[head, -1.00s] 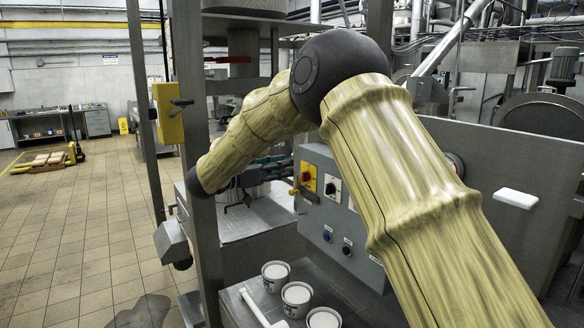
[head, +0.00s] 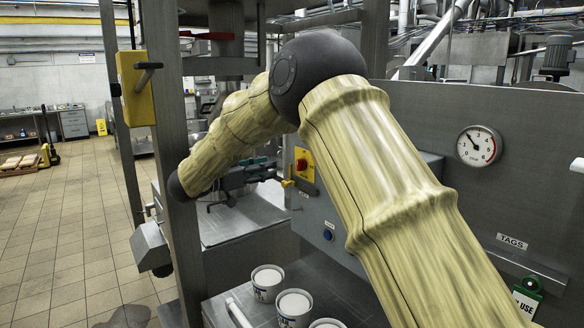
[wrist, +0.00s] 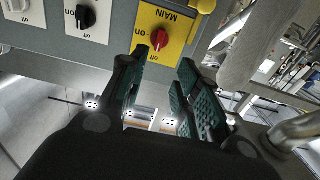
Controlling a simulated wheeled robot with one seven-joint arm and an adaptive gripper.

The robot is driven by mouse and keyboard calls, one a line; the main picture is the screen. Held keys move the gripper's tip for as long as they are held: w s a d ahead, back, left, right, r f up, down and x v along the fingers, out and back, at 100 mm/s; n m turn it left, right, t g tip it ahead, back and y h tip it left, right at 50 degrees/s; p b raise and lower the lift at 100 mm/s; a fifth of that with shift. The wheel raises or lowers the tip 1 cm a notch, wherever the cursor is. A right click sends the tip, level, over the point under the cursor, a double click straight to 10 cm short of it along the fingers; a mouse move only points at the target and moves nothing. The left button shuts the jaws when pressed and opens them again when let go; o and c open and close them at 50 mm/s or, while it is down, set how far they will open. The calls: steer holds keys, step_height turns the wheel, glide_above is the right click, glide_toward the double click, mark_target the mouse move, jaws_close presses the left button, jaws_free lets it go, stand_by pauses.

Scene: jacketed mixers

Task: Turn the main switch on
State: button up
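The main switch is a yellow plate with a red knob (wrist: 160,41), seen upside down in the wrist view with MAIN, "on" and "off" labels. In the head view, the main switch (head: 304,165) sits on the grey control box, partly beside my arm. The knob's pale mark seems to face the "off" label. My gripper (wrist: 164,56) is open, with its green-padded fingers apart and nothing held. Its tips are near the plate's lower edge in the wrist view, one on each side of the knob; contact cannot be told. The gripper (head: 262,170) is left of the switch in the head view.
A black knob (wrist: 85,17) is beside the main switch. A yellow part (wrist: 204,6) and pale cylinder (wrist: 250,50) are close to the right finger. White tubs (head: 268,283) stand below the control box. A steel post (head: 170,120) is left of my arm.

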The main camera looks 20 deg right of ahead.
mark_target(301, 165)
steer(key=p+x, duration=0.4)
steer(key=x, duration=0.6)
steer(key=shift+s+d+r+p, duration=0.1)
steer(key=shift+d+r+p, duration=0.05)
steer(key=shift+d+p, duration=0.2)
jaws_close()
